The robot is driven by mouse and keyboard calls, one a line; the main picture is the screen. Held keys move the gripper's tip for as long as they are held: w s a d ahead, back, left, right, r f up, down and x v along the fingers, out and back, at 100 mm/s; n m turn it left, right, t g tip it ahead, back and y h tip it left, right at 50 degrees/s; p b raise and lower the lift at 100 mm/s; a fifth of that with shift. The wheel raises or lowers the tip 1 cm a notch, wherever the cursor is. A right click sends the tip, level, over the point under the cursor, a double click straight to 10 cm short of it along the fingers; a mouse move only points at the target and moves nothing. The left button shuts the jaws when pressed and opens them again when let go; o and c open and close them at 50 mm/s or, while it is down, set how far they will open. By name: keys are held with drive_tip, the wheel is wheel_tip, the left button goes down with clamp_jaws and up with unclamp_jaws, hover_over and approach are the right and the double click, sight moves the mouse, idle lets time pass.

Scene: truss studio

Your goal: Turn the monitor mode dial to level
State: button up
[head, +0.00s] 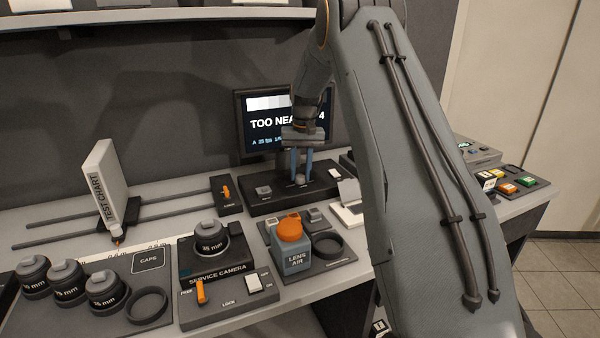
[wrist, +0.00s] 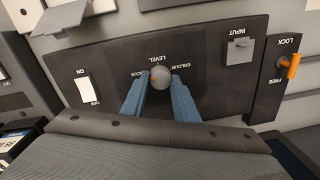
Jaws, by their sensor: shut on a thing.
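The monitor mode dial (wrist: 160,75) is a small grey knob on a dark panel (wrist: 205,65), with LEVEL, COLOUR and a partly hidden third label around it. A small orange mark shows at its left side in the wrist view, toward the partly hidden label. My gripper (wrist: 160,88) is shut on the dial, one blue finger on each side. In the head view, my gripper (head: 301,178) reaches down to the dial in front of the monitor (head: 253,138). The screen reads TOO NEAR and a 4, partly hidden by my arm.
The same panel carries a white ON/OFF switch (wrist: 84,90) and an INPUT button (wrist: 239,51). An orange LOCK/FREE lever (wrist: 290,66) stands beside it. In the head view, the lens air blower (head: 291,245) and service camera (head: 210,255) stand in front.

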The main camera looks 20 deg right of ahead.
sight(302, 176)
drive_tip(key=m, duration=0.6)
drive_tip(key=shift+b, duration=0.3)
drive_tip(key=m, duration=0.6)
drive_tip(key=shift+s+r+h, duration=0.1)
drive_tip(key=shift+h, duration=0.2)
drive_tip(key=shift+m, duration=0.3)
drive_tip(key=o, duration=1.1)
drive_tip(key=shift+c, duration=0.2)
drive_tip(key=r, duration=0.2)
drive_tip(key=r+b, duration=0.1)
drive_tip(key=r, duration=0.2)
drive_tip(key=r+b, duration=0.1)
drive_tip(key=r, duration=0.1)
drive_tip(key=shift+s+r, duration=0.25)
drive_tip(key=shift+r, duration=0.1)
drive_tip(key=shift+r, duration=0.1)
